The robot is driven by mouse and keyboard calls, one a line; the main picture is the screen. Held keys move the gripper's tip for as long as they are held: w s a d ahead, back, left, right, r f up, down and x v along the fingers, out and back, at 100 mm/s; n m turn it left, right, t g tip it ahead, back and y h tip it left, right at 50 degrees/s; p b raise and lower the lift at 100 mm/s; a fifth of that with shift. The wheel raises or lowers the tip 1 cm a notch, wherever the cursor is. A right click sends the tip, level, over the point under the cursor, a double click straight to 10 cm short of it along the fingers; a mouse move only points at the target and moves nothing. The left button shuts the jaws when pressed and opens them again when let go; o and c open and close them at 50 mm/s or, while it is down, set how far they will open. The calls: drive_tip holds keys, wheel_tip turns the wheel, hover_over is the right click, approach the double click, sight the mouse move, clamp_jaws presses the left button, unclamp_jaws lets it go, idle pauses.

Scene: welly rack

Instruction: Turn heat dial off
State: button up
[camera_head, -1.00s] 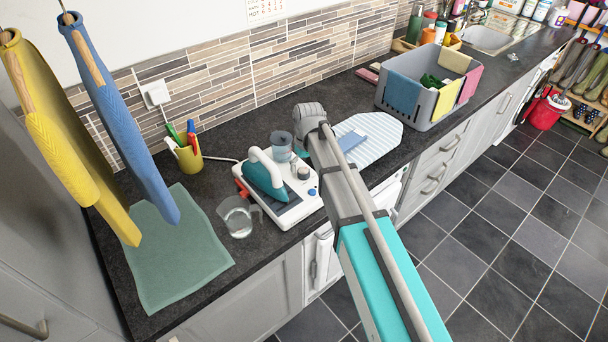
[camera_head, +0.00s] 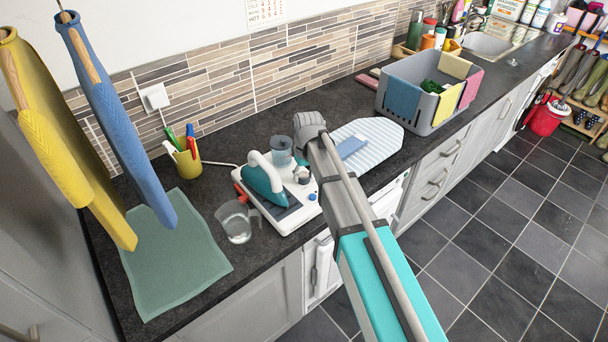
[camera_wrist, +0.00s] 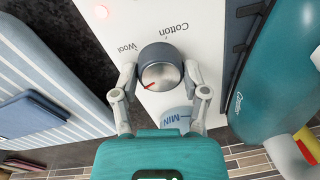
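The heat dial (camera_wrist: 160,68) is a round knob with a dark grey rim, a silver face and a red pointer aimed lower left in the wrist view. "Wool" and "Cotton" are printed beside it on the white ironing station (camera_wrist: 185,18).
A teal iron (camera_head: 262,182) rests on the station, with a clear jug (camera_head: 235,222) to its left. A striped ironing board (camera_head: 382,140) lies to the right. A grey basket (camera_head: 420,105) stands further back. Yellow and blue hanging items (camera_head: 110,110) are at left.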

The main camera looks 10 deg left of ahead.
drive_tip(key=c, duration=0.5)
drive_tip(key=shift+o, duration=0.2)
drive_tip(key=shift+n, duration=0.5)
drive_tip(key=n, duration=0.2)
drive_tip(key=shift+n, duration=0.4)
drive_tip(key=n, duration=1)
drive_tip(key=shift+h, duration=0.4)
drive_tip(key=o, duration=1.2)
drive_tip(key=shift+c, duration=0.2)
